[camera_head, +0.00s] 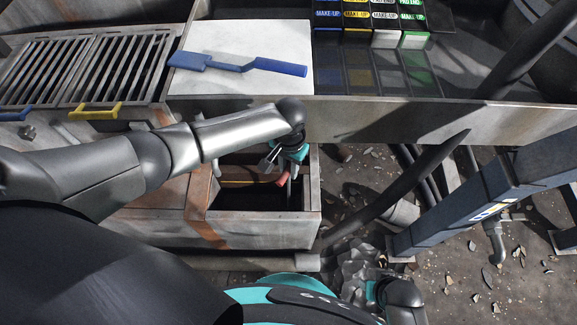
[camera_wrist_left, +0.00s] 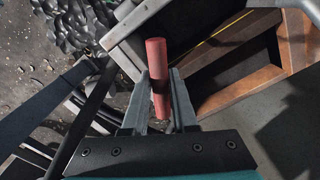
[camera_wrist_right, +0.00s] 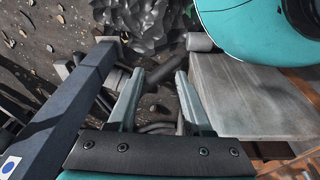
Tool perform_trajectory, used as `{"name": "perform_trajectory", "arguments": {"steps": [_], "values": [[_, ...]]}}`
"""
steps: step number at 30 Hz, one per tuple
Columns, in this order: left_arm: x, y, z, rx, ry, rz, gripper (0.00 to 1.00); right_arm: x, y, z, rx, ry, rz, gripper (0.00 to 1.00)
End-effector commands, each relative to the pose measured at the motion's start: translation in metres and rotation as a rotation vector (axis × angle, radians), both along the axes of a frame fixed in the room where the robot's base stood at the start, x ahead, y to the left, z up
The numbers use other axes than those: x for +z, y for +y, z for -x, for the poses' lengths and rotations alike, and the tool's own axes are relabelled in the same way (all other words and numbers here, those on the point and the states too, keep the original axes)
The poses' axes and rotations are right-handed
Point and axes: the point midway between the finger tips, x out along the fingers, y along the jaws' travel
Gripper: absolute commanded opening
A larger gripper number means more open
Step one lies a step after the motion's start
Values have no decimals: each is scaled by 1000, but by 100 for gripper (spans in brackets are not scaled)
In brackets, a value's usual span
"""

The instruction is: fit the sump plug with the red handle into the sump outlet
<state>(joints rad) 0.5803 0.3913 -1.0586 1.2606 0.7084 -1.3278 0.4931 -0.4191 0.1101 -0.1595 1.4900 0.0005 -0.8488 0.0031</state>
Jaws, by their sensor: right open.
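The plug's red handle (camera_head: 283,180) shows in the head view over the open sump box (camera_head: 262,217). In the left wrist view the red handle (camera_wrist_left: 159,75) is a bar between the fingers, with one end sticking out past them. My left gripper (camera_head: 282,168) reaches down over the back right part of the box, its fingers closed on the handle. The plug body is hidden, and I cannot make out the outlet in the dark interior. My right gripper (camera_wrist_right: 155,78) is open and empty in the right wrist view, above the ground beside a grey metal surface.
A blue scraper (camera_head: 275,67) lies on a white board (camera_head: 240,45) behind the box. Slotted screen panels (camera_head: 85,72) with yellow and blue handles are at the left. A blue steel post (camera_head: 480,190) and a dark pipe stand right of the box. Rubble covers the ground.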

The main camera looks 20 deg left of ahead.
Motion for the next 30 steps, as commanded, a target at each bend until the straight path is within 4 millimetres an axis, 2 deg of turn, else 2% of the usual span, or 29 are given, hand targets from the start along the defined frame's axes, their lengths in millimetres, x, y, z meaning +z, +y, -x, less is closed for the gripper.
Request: {"name": "perform_trajectory", "arguments": {"steps": [1,8,20,30], "values": [[0,0,0,0,0,0,33,0,0,0,0,0,0,50],[0,0,0,0,1,-1,59,0,0,0,0,0,0,50],[0,1,1,0,2,-1,59,-5,-2,2,1,1,2,50],[3,1,1,1,2,-1,59,-37,-15,17,2,4,17,50]]}}
